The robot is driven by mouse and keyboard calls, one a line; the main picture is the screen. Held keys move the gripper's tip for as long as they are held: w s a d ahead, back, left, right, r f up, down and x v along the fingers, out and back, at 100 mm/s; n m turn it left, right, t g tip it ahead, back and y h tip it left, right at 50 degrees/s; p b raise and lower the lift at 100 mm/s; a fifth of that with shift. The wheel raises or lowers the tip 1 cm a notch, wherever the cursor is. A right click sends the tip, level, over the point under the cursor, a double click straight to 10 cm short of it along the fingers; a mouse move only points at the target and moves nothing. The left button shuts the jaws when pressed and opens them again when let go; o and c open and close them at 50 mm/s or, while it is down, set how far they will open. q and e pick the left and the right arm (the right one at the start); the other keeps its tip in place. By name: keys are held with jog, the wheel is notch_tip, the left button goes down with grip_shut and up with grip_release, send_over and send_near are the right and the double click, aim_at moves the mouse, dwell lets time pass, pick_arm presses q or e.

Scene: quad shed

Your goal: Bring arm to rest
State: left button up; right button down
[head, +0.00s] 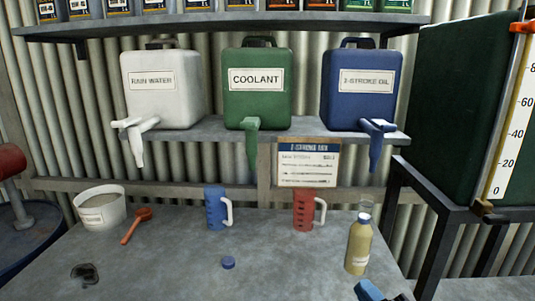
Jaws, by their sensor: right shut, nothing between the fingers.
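My right gripper (369,290) shows only in part at the bottom edge of the head view, right of the middle. Its blue end is over the front of the workbench (300,265), below the tan bottle (359,246) and apart from it. It is shut and holds nothing that I can see. Most of the right arm is cut off by the frame. My left gripper is not in view.
A blue jug (216,209), red jug (303,210), white tub (101,208), orange scoop (136,226) and blue cap (228,263) are on the bench. White (163,100), green (259,105) and blue (358,105) containers stand on the shelf behind. The front middle is clear.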

jog(key=s+d+f+m+g+h, duration=0.3)
jog(key=s+f+m, duration=0.6)
jog(key=f, duration=0.3)
jog(key=s+d+f+m+g+h, duration=0.4)
jog(key=s+f+m+h, duration=0.3)
jog(key=f, duration=0.5)
jog(key=s+d+m, duration=0.1)
jog(key=s+m, duration=0.1)
jog(key=shift+f+m, duration=0.2)
jog(key=shift+m, duration=0.1)
